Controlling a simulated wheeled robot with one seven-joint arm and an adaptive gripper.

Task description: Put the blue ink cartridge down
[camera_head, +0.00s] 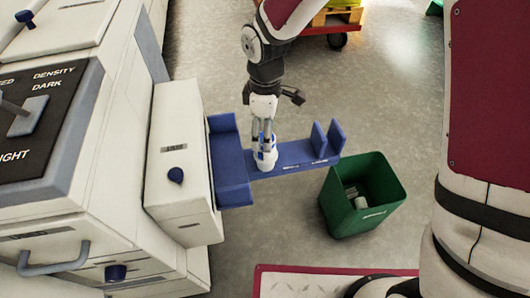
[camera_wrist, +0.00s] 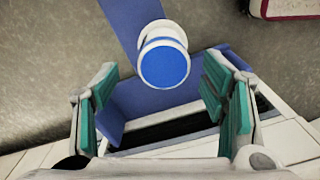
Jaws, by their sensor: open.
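The blue ink cartridge (camera_head: 266,158), a small white and blue cylinder, stands on a blue shelf (camera_head: 285,170) that juts from the white machine. In the wrist view the cartridge (camera_wrist: 164,62) shows its round blue end with a white rim, lying beyond and between the fingers. My gripper (camera_head: 262,140) is just above the cartridge in the head view. In the wrist view my gripper (camera_wrist: 165,100) has its teal-padded fingers spread wide, with a clear gap between each finger and the cartridge. The cartridge's far side is hidden.
The white machine (camera_head: 178,135) with blue knobs fills the left. Upright blue plates (camera_head: 327,137) stand at the shelf's right end. A green bin (camera_head: 362,195) with pale items inside stands on the floor to the right. A red cart (camera_head: 335,25) is at the back.

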